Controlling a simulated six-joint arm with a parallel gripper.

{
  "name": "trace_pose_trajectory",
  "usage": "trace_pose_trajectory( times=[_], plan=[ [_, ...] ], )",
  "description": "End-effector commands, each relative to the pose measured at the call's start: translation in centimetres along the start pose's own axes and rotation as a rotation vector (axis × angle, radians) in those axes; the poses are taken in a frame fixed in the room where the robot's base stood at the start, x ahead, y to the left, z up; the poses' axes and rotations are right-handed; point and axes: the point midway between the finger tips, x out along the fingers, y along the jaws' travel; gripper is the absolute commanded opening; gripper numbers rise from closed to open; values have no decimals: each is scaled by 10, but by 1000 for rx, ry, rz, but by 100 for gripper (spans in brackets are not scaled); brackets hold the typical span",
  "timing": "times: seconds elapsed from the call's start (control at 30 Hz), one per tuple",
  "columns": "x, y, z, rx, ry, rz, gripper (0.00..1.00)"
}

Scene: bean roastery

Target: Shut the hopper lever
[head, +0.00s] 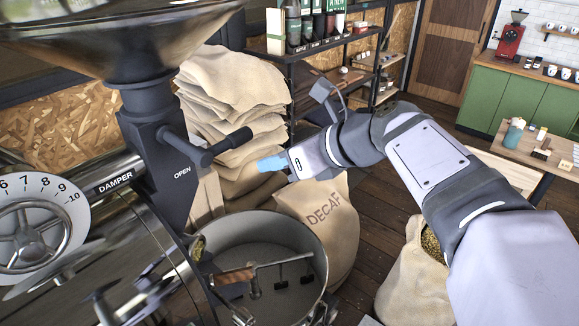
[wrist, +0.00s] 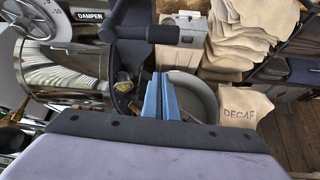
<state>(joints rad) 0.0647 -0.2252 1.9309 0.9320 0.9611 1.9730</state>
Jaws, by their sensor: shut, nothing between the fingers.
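The hopper lever (head: 228,143) is a dark bar with a rounded grip. It sticks out to the right from the dark neck under the hopper (head: 110,40), above the word OPEN. In the wrist view the lever (wrist: 160,34) shows near the top, beyond my fingers. My gripper (head: 261,164) has blue fingers, held together with nothing between them. In the head view it is just right of and slightly below the lever's grip, with a small gap between them. The fingers also show in the wrist view (wrist: 160,80), below the lever in the picture.
A round cooling bin (head: 318,262) with stirring arms sits below. A DECAF sack (head: 325,225) stands beside it, and folded sacks (head: 235,85) are stacked behind the lever. The damper dial (head: 30,225) is at left. An open bean sack (head: 410,280) stands below my arm.

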Motion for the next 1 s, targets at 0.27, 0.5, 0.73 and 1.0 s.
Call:
trace_pose_trajectory(
  times=[0.27, 0.5, 0.73, 1.0],
  plan=[
    [-40, 1, -1, 2, -1, -2, 0],
    [-51, 3, 0, 1, 0, -1, 0],
    [-51, 3, 0, -60, 1, 0, 0],
    [-51, -9, 2, -479, 6, -48, 0]
  ],
)
